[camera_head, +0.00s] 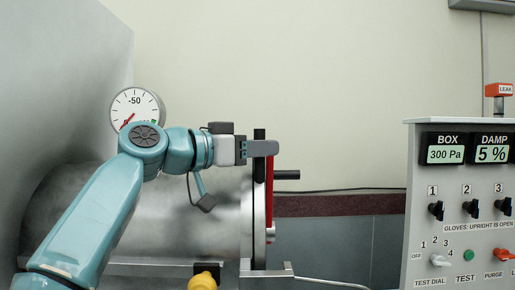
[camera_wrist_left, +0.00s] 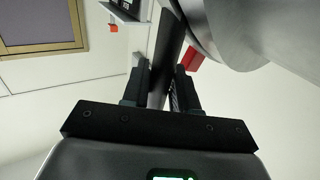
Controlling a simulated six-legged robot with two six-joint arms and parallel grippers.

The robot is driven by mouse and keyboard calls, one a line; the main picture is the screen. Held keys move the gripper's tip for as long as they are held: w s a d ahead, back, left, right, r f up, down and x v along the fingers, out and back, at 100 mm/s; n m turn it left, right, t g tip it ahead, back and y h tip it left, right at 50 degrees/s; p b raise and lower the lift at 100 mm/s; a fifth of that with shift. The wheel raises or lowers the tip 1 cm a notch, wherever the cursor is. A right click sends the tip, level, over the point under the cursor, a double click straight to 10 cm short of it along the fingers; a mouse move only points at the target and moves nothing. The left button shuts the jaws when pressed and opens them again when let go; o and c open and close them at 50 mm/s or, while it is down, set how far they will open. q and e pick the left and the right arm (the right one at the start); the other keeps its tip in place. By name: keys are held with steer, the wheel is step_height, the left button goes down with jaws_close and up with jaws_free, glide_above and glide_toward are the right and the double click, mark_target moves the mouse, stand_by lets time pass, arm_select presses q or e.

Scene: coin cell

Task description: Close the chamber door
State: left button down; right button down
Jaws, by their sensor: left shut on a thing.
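The chamber (camera_head: 205,215) is a grey metal cylinder lying on its side at the left in the head view. Its door (camera_head: 258,215) stands at the cylinder's right end, seen almost edge-on, with a red strip (camera_head: 269,200) and a black handle stub (camera_head: 287,174). I cannot tell whether a gap is left between door and cylinder. My left gripper (camera_head: 263,148) is at the door's top, shut on a dark bar. In the left wrist view the dark bar (camera_wrist_left: 165,65) runs between the fingers, beside a round grey metal part (camera_wrist_left: 225,30). My right gripper is not seen.
A round gauge (camera_head: 136,108) is behind my left arm. A control panel (camera_head: 450,190) with BOX and DAMP displays, knobs and a red LEAK lamp (camera_head: 498,90) stands at the right. A yellow part (camera_head: 203,281) is low in front. Space between door and panel looks clear.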

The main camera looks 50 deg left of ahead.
arm_select(q)
steer(key=shift+s+a+r, duration=0.1)
stand_by(0.3)
steer(key=c, duration=1.1)
jaws_free()
steer(key=shift+o, duration=0.4)
steer(key=shift+s+a, duration=0.2)
steer(key=shift+s, duration=0.05)
steer(key=shift+w+d, duration=0.2)
steer(key=s+a+b, duration=0.1)
steer(key=s+b, duration=0.2)
steer(key=s, duration=1.3)
steer(key=shift+s+a, duration=0.2)
steer(key=shift+a, duration=0.2)
